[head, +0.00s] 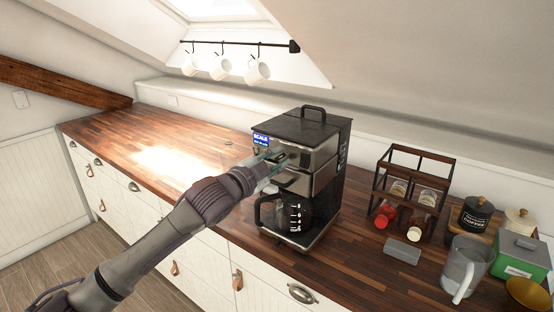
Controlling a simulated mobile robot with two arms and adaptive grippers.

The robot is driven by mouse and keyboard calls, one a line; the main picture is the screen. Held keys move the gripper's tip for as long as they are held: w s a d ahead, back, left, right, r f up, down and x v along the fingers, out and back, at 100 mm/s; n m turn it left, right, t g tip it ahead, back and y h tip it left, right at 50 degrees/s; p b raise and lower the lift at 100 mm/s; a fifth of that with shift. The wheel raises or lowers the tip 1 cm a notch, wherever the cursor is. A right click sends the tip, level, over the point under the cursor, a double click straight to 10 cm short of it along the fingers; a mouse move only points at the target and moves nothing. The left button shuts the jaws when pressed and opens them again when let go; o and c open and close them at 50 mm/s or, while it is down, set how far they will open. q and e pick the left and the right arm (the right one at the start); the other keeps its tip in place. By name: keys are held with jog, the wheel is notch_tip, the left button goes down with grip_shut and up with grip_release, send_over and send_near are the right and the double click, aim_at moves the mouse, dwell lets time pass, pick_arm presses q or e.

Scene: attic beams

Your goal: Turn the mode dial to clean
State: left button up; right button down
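A black and silver coffee machine (322,152) stands on the wooden counter, with a small blue screen (261,139) at its upper left front that seems to read SCALE. A glass carafe (292,214) with a black handle sits in its lower bay. My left gripper (276,160) is at the upper front of the machine, just below and right of the screen. The mode dial cannot be made out; the gripper may be covering it. The fingers are too small to tell whether they are open or shut. My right gripper is not in view.
Right of the machine are a dark rack (411,190) with jars, a grey block (402,251), a clear pitcher (463,266), a black canister (476,214) and a green box (522,256). The counter (125,127) left of the machine is clear. White mugs (220,68) hang above.

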pick_arm(q)
jog(key=shift+o, duration=0.5)
jog(key=shift+s+a, duration=0.15)
jog(key=v, duration=1.1)
jog(key=shift+s, duration=0.25)
jog(key=shift+a, duration=0.1)
